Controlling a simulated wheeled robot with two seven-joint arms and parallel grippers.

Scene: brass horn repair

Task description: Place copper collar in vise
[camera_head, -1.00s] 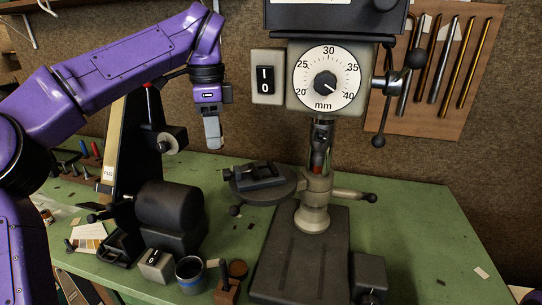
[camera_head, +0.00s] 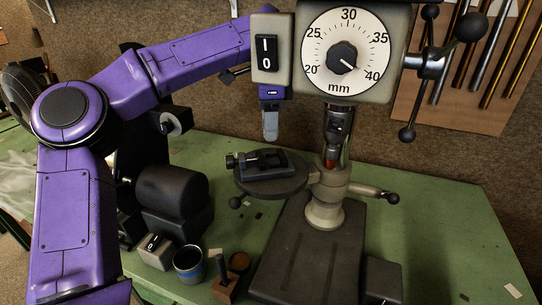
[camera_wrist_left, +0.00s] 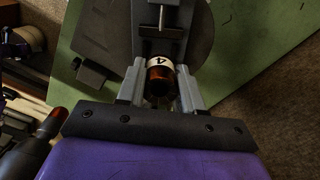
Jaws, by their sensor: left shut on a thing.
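My left gripper (camera_head: 270,135) points down above the small dark vise (camera_head: 262,166) in the head view, with a gap between them. In the left wrist view the gripper (camera_wrist_left: 160,88) is shut on the copper collar (camera_wrist_left: 157,86), a short brown-copper cylinder with a white band marked 4. The collar cannot be made out in the head view. The vise also shows in the left wrist view (camera_wrist_left: 139,28), just beyond the fingertips, with a screw rod between its sides. My right gripper is out of view.
The vise stands on the round drill-press table (camera_head: 271,190). The drill chuck (camera_head: 338,124) and column stand close on its right, the switch box (camera_head: 271,48) above. A black motor drum (camera_head: 172,190) and dark cup (camera_head: 188,263) are to the left.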

